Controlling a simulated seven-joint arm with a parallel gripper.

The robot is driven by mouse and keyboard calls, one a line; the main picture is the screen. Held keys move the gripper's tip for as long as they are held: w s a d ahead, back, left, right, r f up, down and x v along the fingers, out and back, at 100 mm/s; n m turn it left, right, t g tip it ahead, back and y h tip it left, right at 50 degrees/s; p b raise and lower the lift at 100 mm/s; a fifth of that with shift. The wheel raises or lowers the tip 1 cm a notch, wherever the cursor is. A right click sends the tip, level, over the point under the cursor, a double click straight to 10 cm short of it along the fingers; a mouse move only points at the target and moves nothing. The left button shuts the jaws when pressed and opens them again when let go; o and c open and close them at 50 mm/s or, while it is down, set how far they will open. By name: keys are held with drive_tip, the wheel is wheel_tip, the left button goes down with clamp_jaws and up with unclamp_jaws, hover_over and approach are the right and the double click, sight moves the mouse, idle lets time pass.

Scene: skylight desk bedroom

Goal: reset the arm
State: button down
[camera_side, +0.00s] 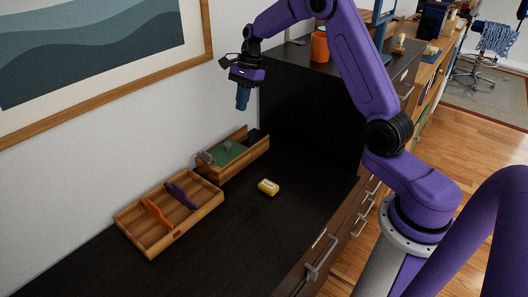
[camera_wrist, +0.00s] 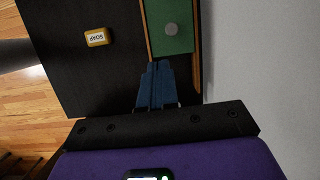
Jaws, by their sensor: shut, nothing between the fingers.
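My gripper (camera_side: 242,98) is raised well above the dark desktop, close to the wall, with its fingers pointing down. Its blue fingers are together and hold nothing, and they also show in the wrist view (camera_wrist: 157,82). My purple arm reaches across from the right. Below the gripper is a wooden box with a green bottom (camera_side: 228,155), which also shows in the wrist view (camera_wrist: 168,45).
A yellow soap (camera_side: 268,187) lies on the desktop, also in the wrist view (camera_wrist: 97,37). A wooden tray (camera_side: 152,245) holds an orange item (camera_side: 155,212) and a purple item (camera_side: 181,196). An orange cup (camera_side: 320,47) stands on the higher dark cabinet. The desktop's front is clear.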

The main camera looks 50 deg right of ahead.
drive_tip(key=s+a+r+n+g+h, duration=0.1)
drive_tip(key=s+a+r+n, duration=0.1)
drive_tip(key=s+a+n, duration=0.65)
drive_tip(key=s+a+r+n+h, duration=0.1)
drive_tip(key=s+a+r+n, duration=0.2)
drive_tip(key=s+a+n, duration=0.55)
drive_tip(key=s+d+n, duration=0.2)
drive_tip(key=s+n, duration=0.4)
drive_tip(key=s, duration=0.5)
drive_tip(key=s+d+f+n+t, duration=0.1)
drive_tip(key=s+d+n, duration=0.1)
drive_tip(key=s+n, duration=0.5)
drive_tip(key=s, duration=0.4)
drive_tip(key=shift+s+d+h, duration=0.2)
drive_tip(key=shift+h, duration=0.2)
